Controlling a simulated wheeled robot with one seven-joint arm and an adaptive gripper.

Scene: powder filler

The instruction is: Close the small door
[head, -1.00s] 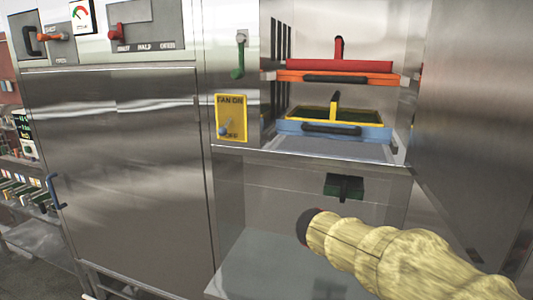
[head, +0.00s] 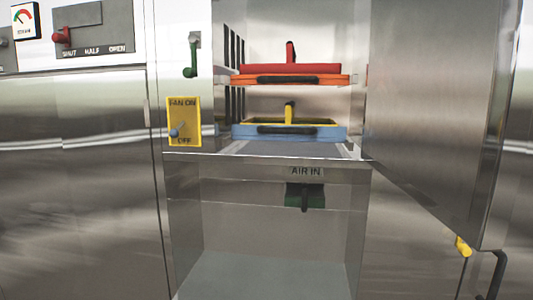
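The small door (head: 435,110) is a plain steel panel at the right of the head view. It stands open, swung outward to the right of a compartment. A yellow piece (head: 463,247) shows at its lower right corner; I cannot tell whether it is part of the door. Inside the open compartment are a red and orange tray (head: 290,75) on the upper level and a blue and yellow tray (head: 288,131) below it. Both have black handles. My gripper is not in view.
A yellow fan switch plate (head: 184,121) and a green lever (head: 192,55) are left of the compartment. Below is an open recess with a green "AIR IN" fitting (head: 305,196). A large steel panel (head: 75,190) fills the left. A dark curved handle (head: 497,275) shows at lower right.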

